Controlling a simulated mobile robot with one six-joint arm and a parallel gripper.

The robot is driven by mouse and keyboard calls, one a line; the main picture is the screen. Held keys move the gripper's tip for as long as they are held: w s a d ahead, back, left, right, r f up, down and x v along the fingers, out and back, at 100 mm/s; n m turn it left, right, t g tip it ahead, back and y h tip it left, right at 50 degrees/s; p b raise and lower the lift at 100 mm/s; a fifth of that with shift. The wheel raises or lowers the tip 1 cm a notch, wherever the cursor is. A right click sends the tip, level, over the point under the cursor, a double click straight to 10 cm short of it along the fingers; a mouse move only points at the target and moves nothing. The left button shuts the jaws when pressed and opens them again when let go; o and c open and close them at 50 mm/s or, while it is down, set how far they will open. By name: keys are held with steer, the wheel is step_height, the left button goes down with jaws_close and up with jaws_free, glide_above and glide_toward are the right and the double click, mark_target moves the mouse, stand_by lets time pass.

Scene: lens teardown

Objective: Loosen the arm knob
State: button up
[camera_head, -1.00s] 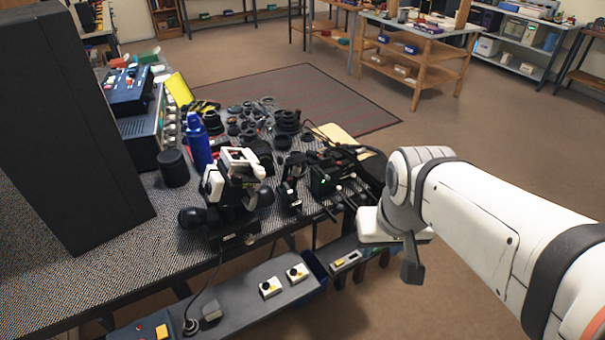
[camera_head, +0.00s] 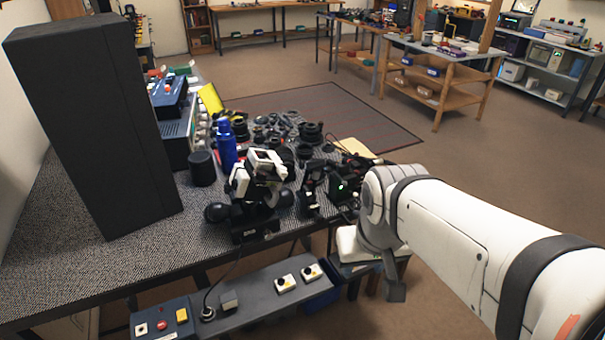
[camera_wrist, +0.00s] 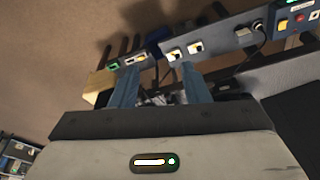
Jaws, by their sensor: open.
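A black and white clamp-like device (camera_head: 258,190) stands upright at the front edge of the workbench in the head view. Round black knobs (camera_head: 216,212) stick out at its sides; I cannot tell for certain which is the arm knob. My gripper (camera_wrist: 160,88) shows in the wrist view as two bluish fingers spread apart with nothing clearly held between them. In the head view my arm is to the right of the device, apart from it, and the fingertips cannot be made out.
A tall black box (camera_head: 100,120) and a blue bottle (camera_head: 227,148) stand on the textured workbench (camera_head: 60,270). Lens parts (camera_head: 290,125) crowd its far end. A low control panel (camera_head: 255,298) with buttons lies below the front edge. Open floor is at right.

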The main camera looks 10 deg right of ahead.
steer(key=shift+o, duration=0.6)
steer(key=w+d+f+t+b, duration=0.2)
steer(key=w+f+t+b, duration=0.1)
steer(key=w+f+b, duration=0.2)
steer(key=w+d+f+t+h+b, duration=0.1)
steer(key=w+f+b, duration=0.5)
steer(key=w, duration=0.8)
step_height(320, 180, down, 3)
steer(key=shift+d+t, duration=0.9)
steer(key=shift+t, duration=0.3)
steer(key=t+y+b, duration=0.2)
steer(key=t+b, duration=0.2)
steer(key=b, duration=0.3)
glide_toward(321, 221)
steer(key=s+d+r, duration=0.1)
steer(key=d+r, duration=0.1)
steer(key=d, duration=0.2)
steer(key=w+a+f+t+y+b, duration=0.3)
steer(key=w+f+t+y+b, duration=0.1)
steer(key=f+y+b, duration=0.15)
steer(key=shift+n+h, duration=0.35)
steer(key=shift+n, duration=0.05)
steer(key=x, duration=0.4)
steer(key=f+b+x, duration=0.1)
steer(key=x, duration=0.1)
steer(key=shift+w, duration=0.4)
steer(key=shift+c, duration=0.2)
